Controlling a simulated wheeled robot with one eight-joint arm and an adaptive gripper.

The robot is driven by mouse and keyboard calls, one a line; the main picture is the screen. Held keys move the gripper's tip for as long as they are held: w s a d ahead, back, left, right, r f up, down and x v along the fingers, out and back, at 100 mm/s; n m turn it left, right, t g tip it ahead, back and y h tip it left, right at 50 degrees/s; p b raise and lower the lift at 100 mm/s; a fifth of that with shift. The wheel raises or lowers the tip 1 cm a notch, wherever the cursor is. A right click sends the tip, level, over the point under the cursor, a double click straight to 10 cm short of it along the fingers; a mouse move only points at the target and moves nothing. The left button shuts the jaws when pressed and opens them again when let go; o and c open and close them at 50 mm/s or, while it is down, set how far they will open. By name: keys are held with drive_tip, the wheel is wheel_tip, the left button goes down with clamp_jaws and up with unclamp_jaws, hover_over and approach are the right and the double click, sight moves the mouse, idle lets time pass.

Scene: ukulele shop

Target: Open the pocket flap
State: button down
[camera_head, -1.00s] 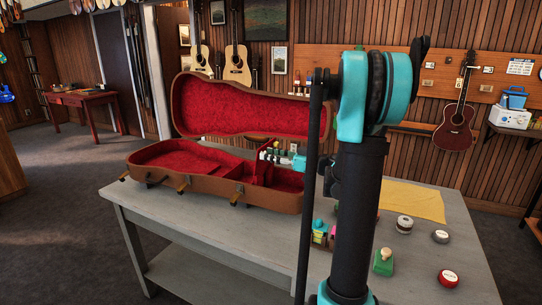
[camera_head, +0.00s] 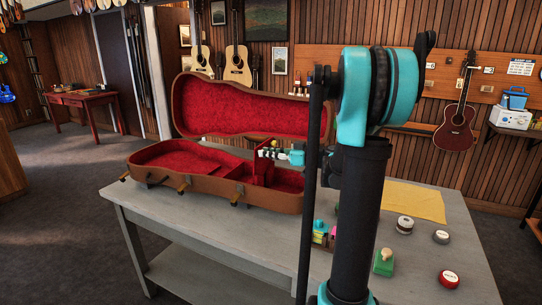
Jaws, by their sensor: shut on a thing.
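The brown case (camera_head: 275,199) lies open on the grey workbench, its lid (camera_head: 250,108) raised at the back. Both are lined in red. The pocket with its red flap (camera_head: 262,172) is in the right-middle part of the case; the flap looks raised, roughly upright. My gripper (camera_head: 263,153) reaches in from the right at the flap's upper edge, and is shut on the flap. The fingertips are small in the view, and the exact contact is hard to see. My arm hides the right end of the case and part of the bench.
On the grey workbench (camera_head: 230,235), right of my arm, are a yellow cloth (camera_head: 415,200), a string spool (camera_head: 404,225), a dark round tin (camera_head: 441,237), a green block with a knob (camera_head: 383,264) and a red tin (camera_head: 448,278). The bench's front left is clear.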

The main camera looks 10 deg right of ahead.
drive_tip(key=shift+w+a+r+g+h, duration=0.3)
drive_tip(key=shift+w+a+h, duration=0.1)
drive_tip(key=shift+a+h, duration=0.15)
drive_tip(key=c, duration=1.4)
unclamp_jaws()
drive_tip(key=shift+c, duration=0.2)
drive_tip(key=v, duration=1.2)
drive_tip(key=shift+f, duration=0.15)
